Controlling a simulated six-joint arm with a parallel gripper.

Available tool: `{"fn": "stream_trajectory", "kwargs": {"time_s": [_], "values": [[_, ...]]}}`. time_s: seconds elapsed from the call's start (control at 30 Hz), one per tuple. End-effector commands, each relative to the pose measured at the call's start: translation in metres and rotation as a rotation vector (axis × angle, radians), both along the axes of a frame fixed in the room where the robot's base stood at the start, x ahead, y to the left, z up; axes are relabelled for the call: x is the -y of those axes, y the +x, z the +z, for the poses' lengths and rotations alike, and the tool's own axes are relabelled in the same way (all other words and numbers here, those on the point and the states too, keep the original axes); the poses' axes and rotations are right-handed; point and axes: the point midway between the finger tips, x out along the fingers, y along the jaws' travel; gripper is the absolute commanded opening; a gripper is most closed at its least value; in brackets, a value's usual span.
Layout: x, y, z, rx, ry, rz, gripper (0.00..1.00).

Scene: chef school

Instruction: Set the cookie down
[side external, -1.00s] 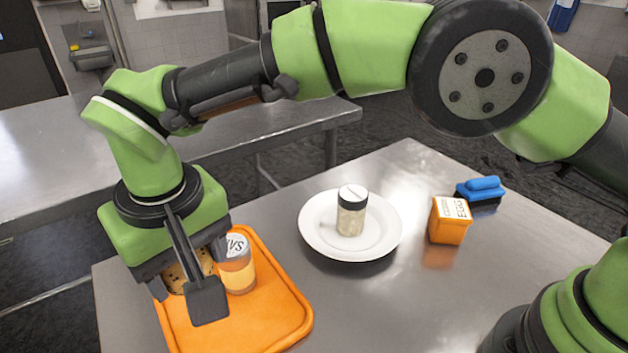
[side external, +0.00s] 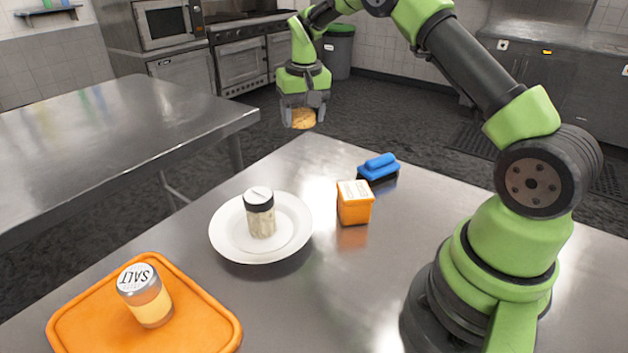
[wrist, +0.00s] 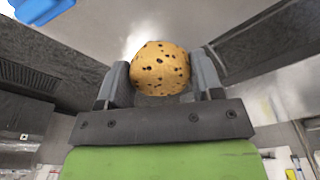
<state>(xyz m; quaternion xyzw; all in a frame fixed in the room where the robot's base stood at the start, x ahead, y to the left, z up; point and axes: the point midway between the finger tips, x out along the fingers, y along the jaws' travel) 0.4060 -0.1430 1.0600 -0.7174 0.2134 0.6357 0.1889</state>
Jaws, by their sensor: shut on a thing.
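The cookie (side external: 303,118) is round and golden brown with dark chips. My gripper (side external: 303,112) is shut on it and holds it in the air at the far end of the steel table. In the wrist view the cookie (wrist: 160,68) sits between the two fingers of my gripper (wrist: 162,85). In the side view it hangs around the table's far corner; I cannot tell whether it is over the tabletop or just past the edge.
An orange tray (side external: 205,325) holds a salt shaker (side external: 146,294). Bare tabletop lies between the brush and the far corner.

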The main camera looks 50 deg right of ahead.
Motion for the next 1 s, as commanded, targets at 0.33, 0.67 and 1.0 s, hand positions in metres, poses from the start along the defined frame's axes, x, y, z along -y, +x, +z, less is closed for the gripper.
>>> {"fn": "stream_trajectory", "kwargs": {"time_s": [0.33,0.67,1.0], "values": [[0.026,-0.012,-0.029,-0.003,0.001,-0.046,0.37],[0.026,-0.013,-0.083,-0.004,0.002,-0.045,0.37],[0.026,-0.012,-0.127,-0.002,0.001,-0.046,0.37]]}}
